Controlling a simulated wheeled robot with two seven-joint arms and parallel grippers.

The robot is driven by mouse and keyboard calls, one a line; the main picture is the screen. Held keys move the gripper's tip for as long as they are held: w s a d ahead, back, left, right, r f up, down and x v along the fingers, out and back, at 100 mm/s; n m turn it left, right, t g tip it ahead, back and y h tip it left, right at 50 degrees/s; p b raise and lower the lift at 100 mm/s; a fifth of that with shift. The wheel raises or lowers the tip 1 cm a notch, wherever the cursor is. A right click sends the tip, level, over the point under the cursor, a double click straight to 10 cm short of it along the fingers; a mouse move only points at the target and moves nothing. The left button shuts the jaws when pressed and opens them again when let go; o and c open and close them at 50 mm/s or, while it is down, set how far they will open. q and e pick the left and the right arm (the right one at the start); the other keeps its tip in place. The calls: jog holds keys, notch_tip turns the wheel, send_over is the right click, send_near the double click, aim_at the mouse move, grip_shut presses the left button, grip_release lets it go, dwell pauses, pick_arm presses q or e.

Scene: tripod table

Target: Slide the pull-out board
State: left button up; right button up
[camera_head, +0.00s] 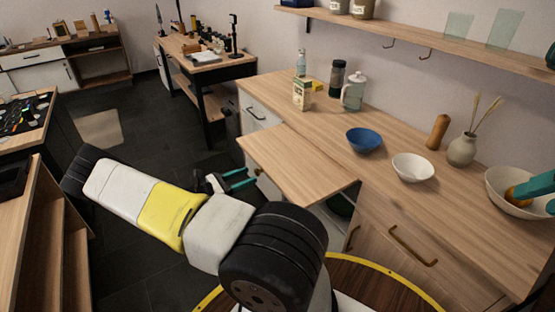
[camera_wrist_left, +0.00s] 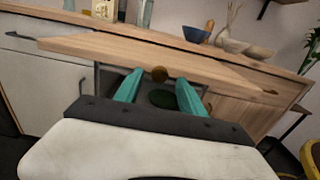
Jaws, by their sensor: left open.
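The pull-out board (camera_head: 295,162) is a flat wooden slab that sticks out from the front of the counter.
On the counter (camera_head: 440,190) stand a blue bowl (camera_head: 364,140), a white bowl (camera_head: 412,167), a vase (camera_head: 462,149), a carton (camera_head: 302,95) and jars. A dark green thing (camera_head: 341,204) shows in the cabinet below the board. Dark floor lies to the left.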

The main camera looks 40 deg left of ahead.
pick_arm(q)
jog(key=shift+v, duration=2.6)
